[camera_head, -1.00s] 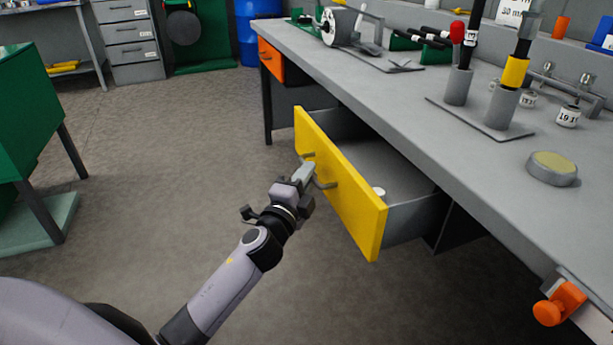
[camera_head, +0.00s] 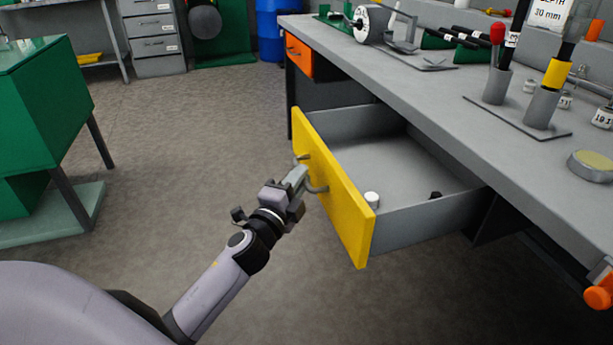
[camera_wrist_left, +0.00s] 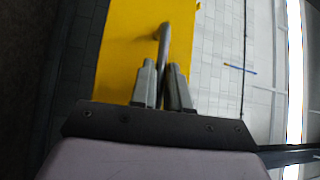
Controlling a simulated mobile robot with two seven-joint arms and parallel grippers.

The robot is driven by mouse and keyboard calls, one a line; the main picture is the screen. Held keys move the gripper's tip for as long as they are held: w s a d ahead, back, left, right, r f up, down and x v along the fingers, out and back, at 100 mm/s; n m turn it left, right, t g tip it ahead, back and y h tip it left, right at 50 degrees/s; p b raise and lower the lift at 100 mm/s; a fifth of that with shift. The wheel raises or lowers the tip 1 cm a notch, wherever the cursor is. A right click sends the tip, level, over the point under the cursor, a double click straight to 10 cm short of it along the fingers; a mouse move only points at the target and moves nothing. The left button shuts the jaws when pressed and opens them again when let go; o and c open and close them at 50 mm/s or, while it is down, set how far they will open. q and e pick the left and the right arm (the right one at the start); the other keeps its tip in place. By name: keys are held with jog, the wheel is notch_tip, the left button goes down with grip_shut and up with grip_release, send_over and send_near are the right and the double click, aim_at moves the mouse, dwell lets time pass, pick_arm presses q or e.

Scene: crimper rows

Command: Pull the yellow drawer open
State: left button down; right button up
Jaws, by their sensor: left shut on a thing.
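The yellow drawer (camera_head: 338,193) stands well out from under the grey workbench, with its grey inside showing. A small white cylinder (camera_head: 371,200) and a small dark thing (camera_head: 435,196) lie in it. My left gripper (camera_head: 300,177) is shut on the grey bar handle (camera_head: 318,188) on the drawer's yellow front. In the left wrist view my two fingers (camera_wrist_left: 163,88) close around the handle (camera_wrist_left: 164,45), with the yellow front (camera_wrist_left: 125,40) behind it. The fingers hide part of the handle. My right gripper is not in view.
The workbench (camera_head: 430,105) runs along the right, bearing tool holders and a round yellow-topped tin (camera_head: 592,165). An orange drawer (camera_head: 299,55) is shut farther back. A green cabinet (camera_head: 45,110) stands at left. The floor (camera_head: 200,130) between is clear.

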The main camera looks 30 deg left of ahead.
pick_arm(q)
jog(key=shift+s+a, duration=0.2)
jog(key=shift+s, duration=0.05)
jog(key=c, duration=1.2)
grip_release()
jog(key=shift+o, duration=0.2)
jog(key=s+f, duration=0.1)
jog(key=s, duration=0.6)
jog(key=shift+d, duration=0.25)
